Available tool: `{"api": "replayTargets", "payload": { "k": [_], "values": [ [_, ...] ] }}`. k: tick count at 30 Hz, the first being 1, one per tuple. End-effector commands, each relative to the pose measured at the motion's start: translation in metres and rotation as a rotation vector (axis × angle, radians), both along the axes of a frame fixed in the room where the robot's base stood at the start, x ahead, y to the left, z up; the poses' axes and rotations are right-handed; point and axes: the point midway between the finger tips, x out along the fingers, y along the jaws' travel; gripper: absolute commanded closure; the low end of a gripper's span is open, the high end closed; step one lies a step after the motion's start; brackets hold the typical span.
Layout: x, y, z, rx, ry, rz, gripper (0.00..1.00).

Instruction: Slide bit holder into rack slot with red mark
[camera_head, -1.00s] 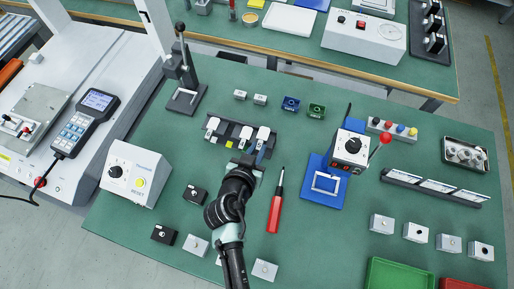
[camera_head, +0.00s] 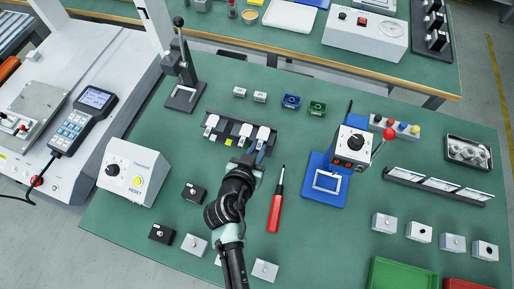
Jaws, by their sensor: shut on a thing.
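A dark rack (camera_head: 228,129) stands on the green bench, left of centre. White bit holders (camera_head: 245,130) show along it, with a yellow mark on its front edge. My gripper (camera_head: 256,158) reaches the rack's right end from the front. It is shut on a white bit holder (camera_head: 263,134) with a blue part below it. This holder is at the rack's right end; I cannot tell whether it is seated in a slot. My gripper partly hides the rack's front there. I cannot make out the red mark.
A red screwdriver (camera_head: 276,205) lies just right of my gripper. A press stand (camera_head: 184,95) is behind left, and a blue-based device (camera_head: 325,190) is to the right. Black and grey blocks (camera_head: 194,193) lie at the left front. Small connectors (camera_head: 291,101) lie behind the rack.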

Motion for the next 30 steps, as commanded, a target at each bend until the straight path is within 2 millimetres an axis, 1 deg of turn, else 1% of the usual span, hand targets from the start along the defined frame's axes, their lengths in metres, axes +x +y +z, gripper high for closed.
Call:
{"api": "replayTargets", "payload": {
  "k": [24,30],
  "values": [
    [0.0,0.0,-0.011,0.0,-0.001,0.0,1.0],
    [0.0,0.0,-0.011,0.0,-0.001,0.0,1.0]
  ]
}}
